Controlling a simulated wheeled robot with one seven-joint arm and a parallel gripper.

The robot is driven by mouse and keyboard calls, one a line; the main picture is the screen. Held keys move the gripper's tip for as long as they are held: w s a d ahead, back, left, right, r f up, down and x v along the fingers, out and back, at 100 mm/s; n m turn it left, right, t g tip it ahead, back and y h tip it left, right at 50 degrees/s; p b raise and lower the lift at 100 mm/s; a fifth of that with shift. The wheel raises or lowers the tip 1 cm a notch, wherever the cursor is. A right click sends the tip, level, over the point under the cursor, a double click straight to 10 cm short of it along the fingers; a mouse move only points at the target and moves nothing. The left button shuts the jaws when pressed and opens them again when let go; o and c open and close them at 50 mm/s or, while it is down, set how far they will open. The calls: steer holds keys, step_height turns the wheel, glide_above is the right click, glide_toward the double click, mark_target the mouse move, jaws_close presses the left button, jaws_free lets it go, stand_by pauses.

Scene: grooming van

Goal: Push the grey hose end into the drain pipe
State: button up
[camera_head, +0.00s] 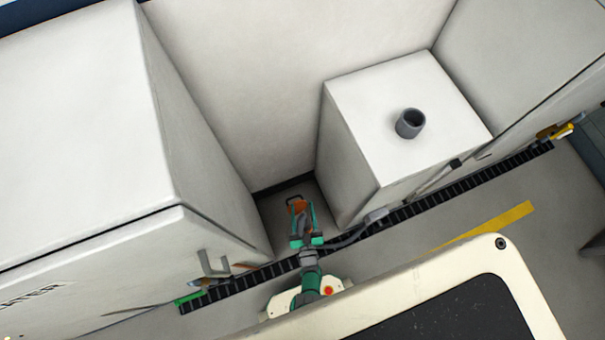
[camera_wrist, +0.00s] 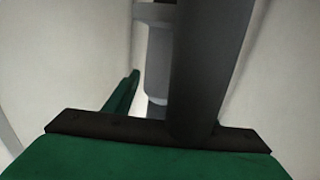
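A short dark grey pipe stub (camera_head: 406,130) with an open round top stands on the white box at right; I cannot tell for sure that it is the drain pipe. My gripper (camera_head: 301,215) has green parts and reaches into the narrow gap between the two white units, well left of and below that stub. A thin grey hose (camera_head: 350,238) runs along the floor from beside my gripper to the right; its end is not clear. In the wrist view a thick dark grey tube (camera_wrist: 210,60) rises close in front, with one green finger (camera_wrist: 122,98) left of it.
An orange item (camera_head: 297,203) is at the inner end of the gap, by my gripper tip. A large white cabinet (camera_head: 80,130) walls the left side and the white box (camera_head: 350,150) the right. A black slotted strip (camera_head: 440,200) crosses the floor.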

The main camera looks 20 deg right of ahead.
steer(key=shift+s, duration=0.15)
steer(key=v, duration=1)
steer(key=shift+s, duration=0.25)
steer(key=shift+a, duration=0.1)
steer(key=s+a+r+n+y, duration=0.1)
steer(key=s+a+r, duration=0.1)
steer(key=r, duration=1.2)
steer(key=s+a+r+g+y, duration=0.1)
steer(key=s+a+r, duration=0.1)
steer(key=r, duration=1.3)
steer(key=s+a+r+n+g+y, duration=0.1)
steer(key=a+r, duration=0.3)
steer(key=r, duration=1.1)
steer(key=shift+s+a+n+y, duration=0.25)
steer(key=shift+s+n+y, duration=0.05)
steer(key=shift+s+y, duration=0.2)
steer(key=shift+c, duration=0.6)
